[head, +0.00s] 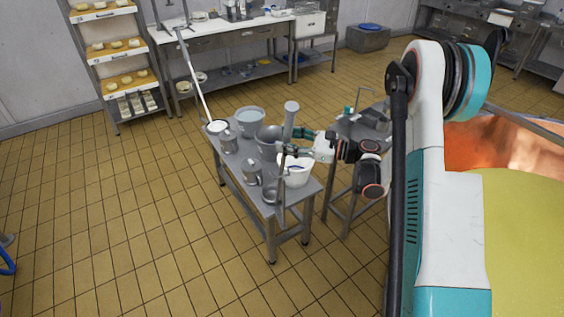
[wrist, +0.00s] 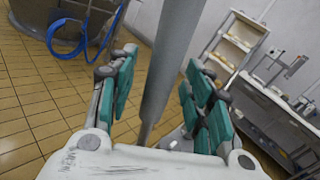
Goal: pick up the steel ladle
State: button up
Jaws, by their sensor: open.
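A grey metal shaft (wrist: 170,60) stands between my gripper's two teal-padded fingers in the wrist view, with gaps on both sides. It looks like the handle of the steel ladle, but no bowl shows there. My gripper (head: 288,142) is open around the shaft, and also shows in the wrist view (wrist: 160,108).
The table carries a grey bucket (head: 250,120), a steel bowl (head: 268,136), a white tub (head: 297,170) and several steel jugs. A long pale pole (head: 194,82) leans up from the table's far left corner. A copper vat (head: 505,140) lies right.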

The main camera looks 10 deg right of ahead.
jog(key=shift+w+a, duration=0.1)
jog(key=shift+c, duration=0.5)
grip_shut()
jog(key=shift+r, duration=0.1)
notch_tip(320, 180, up, 27)
jog(key=p, duration=0.7)
jog(key=shift+p, duration=0.4)
